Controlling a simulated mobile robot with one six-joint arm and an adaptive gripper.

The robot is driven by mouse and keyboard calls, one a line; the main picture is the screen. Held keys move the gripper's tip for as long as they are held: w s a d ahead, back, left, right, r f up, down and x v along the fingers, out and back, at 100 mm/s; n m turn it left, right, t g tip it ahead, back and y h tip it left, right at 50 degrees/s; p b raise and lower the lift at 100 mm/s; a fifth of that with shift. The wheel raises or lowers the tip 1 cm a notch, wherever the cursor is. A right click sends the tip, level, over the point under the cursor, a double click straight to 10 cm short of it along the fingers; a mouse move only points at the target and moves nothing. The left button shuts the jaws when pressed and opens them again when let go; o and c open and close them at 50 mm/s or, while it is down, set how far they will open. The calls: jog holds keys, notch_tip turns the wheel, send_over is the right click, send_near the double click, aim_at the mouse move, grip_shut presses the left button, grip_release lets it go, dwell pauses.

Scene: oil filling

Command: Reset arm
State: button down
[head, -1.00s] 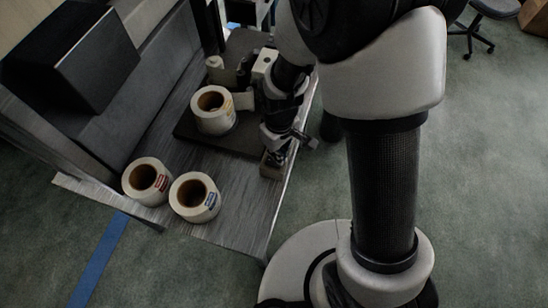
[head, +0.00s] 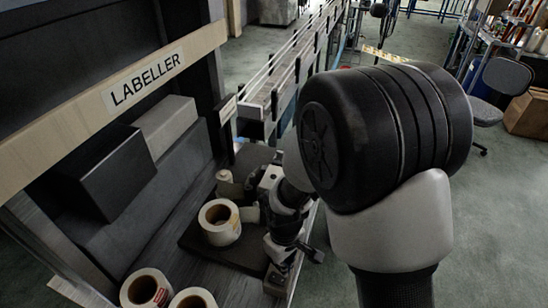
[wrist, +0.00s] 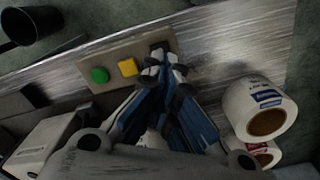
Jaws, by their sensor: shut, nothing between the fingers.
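My gripper (wrist: 165,65) points away from the wrist in the wrist view, its blue-and-grey fingers drawn together and empty. Its tips show over a beige button panel (wrist: 110,68) with a green button (wrist: 99,75) and a yellow button (wrist: 128,67). I cannot tell whether the tips touch it. In the head view my bent arm reaches down to the right edge of the labeller's table (head: 240,290), and the finger detail there is too small to tell.
A label roll (head: 220,222) sits on a dark plate on the table, left of my arm. Two more rolls (head: 147,289) (head: 193,298) stand at the near edge. The labeller's beam (head: 110,95) spans the left. A conveyor (head: 290,75) runs behind.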

jog(key=shift+r, duration=0.1)
jog(key=s+d+r+m+t, duration=0.1)
jog(key=s+d+r+m, duration=0.15)
jog(key=r, duration=0.55)
jog(key=s+d+r+m+t, duration=0.1)
jog(key=d+r, duration=0.3)
jog(key=r, duration=0.5)
jog(key=s+d+r+m+t, duration=0.2)
jog(key=s+d+r+m, duration=0.2)
jog(key=s+r, duration=0.4)
jog(key=shift+s+d+r+t, duration=0.2)
jog(key=shift+s+t, duration=0.1)
jog(key=shift+s, duration=0.75)
